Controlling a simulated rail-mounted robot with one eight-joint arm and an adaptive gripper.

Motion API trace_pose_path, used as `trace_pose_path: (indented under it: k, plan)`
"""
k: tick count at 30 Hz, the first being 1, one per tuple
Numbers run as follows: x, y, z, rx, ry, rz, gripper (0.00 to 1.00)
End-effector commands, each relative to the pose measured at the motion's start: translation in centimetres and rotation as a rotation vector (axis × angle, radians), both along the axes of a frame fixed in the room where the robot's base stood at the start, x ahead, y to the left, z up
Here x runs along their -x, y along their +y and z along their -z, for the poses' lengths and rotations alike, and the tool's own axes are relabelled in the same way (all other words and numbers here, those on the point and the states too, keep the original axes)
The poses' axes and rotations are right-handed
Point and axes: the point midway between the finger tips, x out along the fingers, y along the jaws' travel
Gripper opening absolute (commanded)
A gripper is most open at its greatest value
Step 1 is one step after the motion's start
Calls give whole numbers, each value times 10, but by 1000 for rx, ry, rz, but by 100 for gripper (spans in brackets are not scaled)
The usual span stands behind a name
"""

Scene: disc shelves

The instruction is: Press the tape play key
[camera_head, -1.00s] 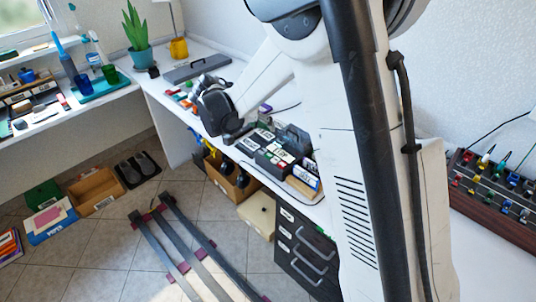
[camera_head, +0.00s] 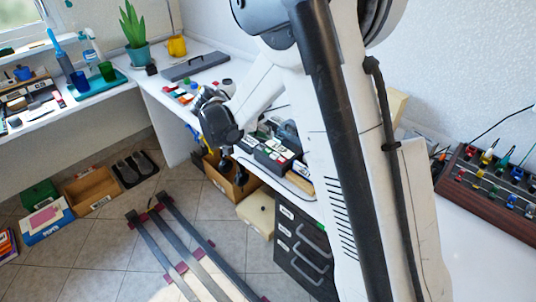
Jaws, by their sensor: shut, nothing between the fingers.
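My gripper (camera_head: 226,150) is dark and points down near the front edge of the long white desk (camera_head: 172,97). It is shut and empty. Just right of it on the desk stands a dark boxy unit with pale labels (camera_head: 269,163), partly behind my arm. I cannot tell whether this is the tape player. No play key can be made out at this size. The gripper appears left of the unit and apart from it, but its exact height is unclear.
My arm hides much of the desk's right part. A grey flat case (camera_head: 195,66), a plant pot (camera_head: 137,54) and a yellow mug (camera_head: 177,46) stand at the back. A cardboard box (camera_head: 228,184) and a drawer unit (camera_head: 302,250) stand below the desk. Floor rails lie in front.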

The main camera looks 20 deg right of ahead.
Motion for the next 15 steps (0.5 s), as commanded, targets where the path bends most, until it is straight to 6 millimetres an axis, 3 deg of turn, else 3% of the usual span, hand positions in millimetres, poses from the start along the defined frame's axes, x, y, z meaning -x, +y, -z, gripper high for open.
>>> trace_pose_path:
  k: [6, 15]
  plan:
    - [0, 0, 27, 0, 0, 0, 0]
    - [0, 0, 30, 0, 0, 0, 0]
